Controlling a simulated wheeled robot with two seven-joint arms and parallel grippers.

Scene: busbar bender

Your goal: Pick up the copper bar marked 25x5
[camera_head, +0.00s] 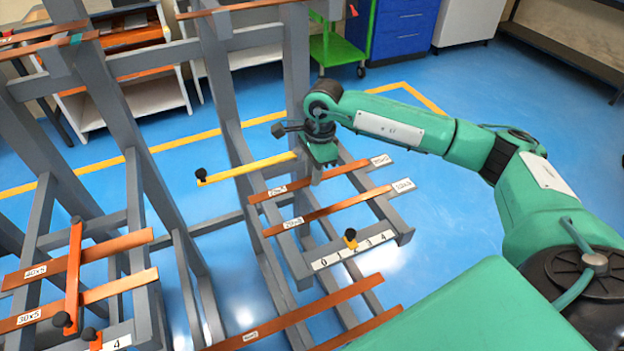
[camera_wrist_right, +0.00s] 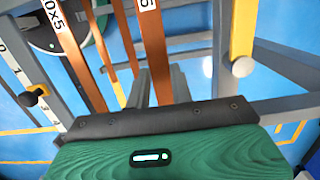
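Two copper bars lie across the grey rack in the middle of the head view. The rear bar (camera_head: 325,182) has a small label that looks like 25x5, though it is hard to read. The front bar (camera_head: 335,210) has a label that looks like 20x5. My right gripper (camera_head: 316,180) points down over the rear bar. In the right wrist view its two grey fingers (camera_wrist_right: 160,88) stand apart, with a copper bar (camera_wrist_right: 152,45) running between them. I cannot tell whether they touch it. My left gripper is not in view.
A yellow arm (camera_head: 245,169) with a black knob sticks out left of my right gripper. A numbered plate (camera_head: 350,250) is at the rack's front. Bars marked 40x5 (camera_head: 75,260) and 30x5 (camera_head: 80,301) lie at left under an orange arm (camera_head: 74,270). Grey posts stand close by.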

